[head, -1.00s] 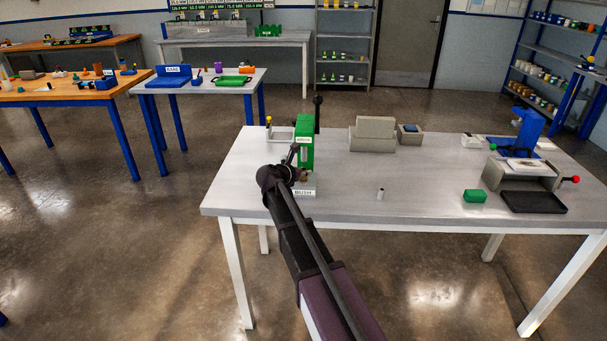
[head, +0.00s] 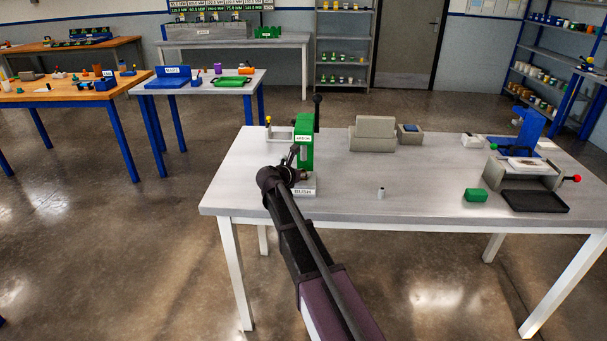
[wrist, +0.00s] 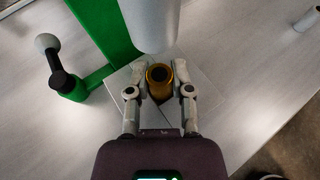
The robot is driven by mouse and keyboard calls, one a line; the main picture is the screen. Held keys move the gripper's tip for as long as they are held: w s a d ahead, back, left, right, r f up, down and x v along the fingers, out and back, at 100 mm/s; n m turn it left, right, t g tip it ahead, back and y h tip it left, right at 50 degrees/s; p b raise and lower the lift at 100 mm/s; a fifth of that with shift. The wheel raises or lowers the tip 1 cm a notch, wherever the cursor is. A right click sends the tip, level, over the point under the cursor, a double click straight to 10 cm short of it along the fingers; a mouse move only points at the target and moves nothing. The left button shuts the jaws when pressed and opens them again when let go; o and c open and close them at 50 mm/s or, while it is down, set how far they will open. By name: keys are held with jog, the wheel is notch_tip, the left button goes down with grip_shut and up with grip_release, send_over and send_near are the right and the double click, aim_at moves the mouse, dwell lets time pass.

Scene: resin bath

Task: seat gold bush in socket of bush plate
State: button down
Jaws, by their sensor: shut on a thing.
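The gold bush (wrist: 159,92) is between the two fingers of my gripper (wrist: 160,95) in the wrist view, its dark bore facing up. My gripper is shut on it. The bush plate (wrist: 205,92) is the pale plate under the bush; its front, lettered "BUSH", shows in the head view (head: 303,192). The bush hides the socket, and I cannot tell whether the bush's lower end is in it or above it. In the head view my gripper (head: 297,178) is at the plate, and the bush is not clear there.
A green press (head: 304,152) stands behind the plate; its pale round ram (wrist: 150,22) hangs just beyond the bush. A dark lever with a grey knob (wrist: 58,65) is at the left. A small grey cylinder (head: 381,192) and a green block (head: 475,195) stand to the right, with bare table between.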

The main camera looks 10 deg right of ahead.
jog(key=shift+c, duration=2.2)
grip_release()
jog(key=shift+s, duration=0.15)
jog(key=shift+s+a+r, duration=0.1)
jog(key=shift+s+a, duration=0.25)
jog(key=shift+s, duration=0.9)
jog(key=shift+s+a+r, duration=0.1)
jog(key=shift+s+a, duration=0.3)
jog(key=shift+s, duration=0.8)
jog(key=shift+s+a+r, duration=0.1)
jog(key=shift+s+a, duration=0.25)
jog(key=shift+s, duration=0.9)
jog(key=shift+s+f+p, duration=0.1)
jog(key=shift+p, duration=0.2)
jog(key=s+d+f+m+g+y+p, duration=0.2)
jog(key=s+m+g, duration=0.1)
jog(key=s+m, duration=0.35)
jog(key=s+d+f+m+g+y+p, duration=0.1)
jog(key=s+f+m+g+y+p, duration=0.1)
jog(key=s+m, duration=0.45)
jog(key=s+a+m+g+y+p, duration=0.3)
jog(key=s+m+y, duration=0.3)
jog(key=s+m, duration=0.7)
jog(key=shift+s+a+f+g, duration=0.15)
jog(key=shift+s+a+g, duration=0.2)
jog(key=shift+a+g, duration=0.15)
